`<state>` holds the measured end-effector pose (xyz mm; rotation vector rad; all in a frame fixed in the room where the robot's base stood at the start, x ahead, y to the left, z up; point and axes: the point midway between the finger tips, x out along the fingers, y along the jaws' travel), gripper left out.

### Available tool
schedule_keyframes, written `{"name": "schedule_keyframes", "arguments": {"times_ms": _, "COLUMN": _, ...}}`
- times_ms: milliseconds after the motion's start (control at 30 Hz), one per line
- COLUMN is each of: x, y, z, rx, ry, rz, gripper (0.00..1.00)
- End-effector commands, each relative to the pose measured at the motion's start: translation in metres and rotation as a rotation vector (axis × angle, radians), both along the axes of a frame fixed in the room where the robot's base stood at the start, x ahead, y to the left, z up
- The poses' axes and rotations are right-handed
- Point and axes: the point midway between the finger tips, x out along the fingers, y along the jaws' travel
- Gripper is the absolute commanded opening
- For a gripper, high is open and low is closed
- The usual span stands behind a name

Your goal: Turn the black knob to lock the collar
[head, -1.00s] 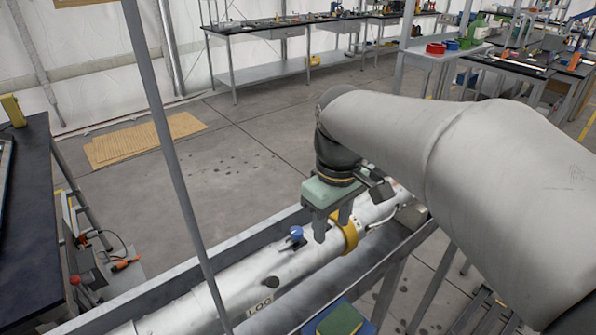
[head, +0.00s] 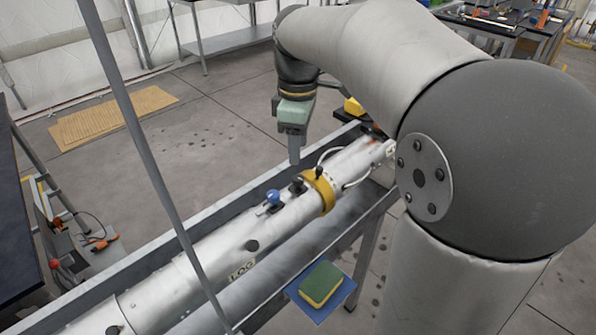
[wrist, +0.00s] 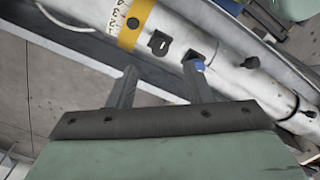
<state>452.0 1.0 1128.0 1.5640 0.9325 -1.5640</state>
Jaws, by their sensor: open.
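A yellow collar (head: 325,197) sits around the silver tube (head: 215,248). A small black knob (head: 318,172) stands up from the collar; in the wrist view it is a dark spot (wrist: 133,23) on the yellow band. Another black piece (head: 297,186) sits on the tube beside the collar, and shows in the wrist view as a black fitting (wrist: 158,43). My gripper (head: 294,156) points down on the far side of the tube, left of the collar. In the wrist view its two fingers (wrist: 159,70) are apart with nothing between them, short of the tube.
A blue knob (head: 273,197) stands on the tube left of the black piece; one finger nearly overlaps it in the wrist view. The tube lies in a grey trough (head: 172,240) with raised side rails. A green-yellow sponge (head: 321,284) lies on a blue tray at the near side.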

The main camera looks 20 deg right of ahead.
Motion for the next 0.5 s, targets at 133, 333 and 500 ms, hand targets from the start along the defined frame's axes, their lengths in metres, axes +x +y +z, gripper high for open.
{"name": "schedule_keyframes", "arguments": {"times_ms": 133, "x": -0.001, "y": 0.000, "z": -0.033, "rx": 0.000, "ry": 0.004, "rz": 0.000, "gripper": 0.46}}
{"name": "schedule_keyframes", "arguments": {"times_ms": 333, "x": -0.001, "y": 0.000, "z": -0.063, "rx": 0.000, "ry": 0.004, "rz": -0.001, "gripper": 0.46}}
{"name": "schedule_keyframes", "arguments": {"times_ms": 500, "x": 0.000, "y": 0.000, "z": -0.074, "rx": 0.000, "ry": 0.001, "rz": -0.001, "gripper": 0.46}}
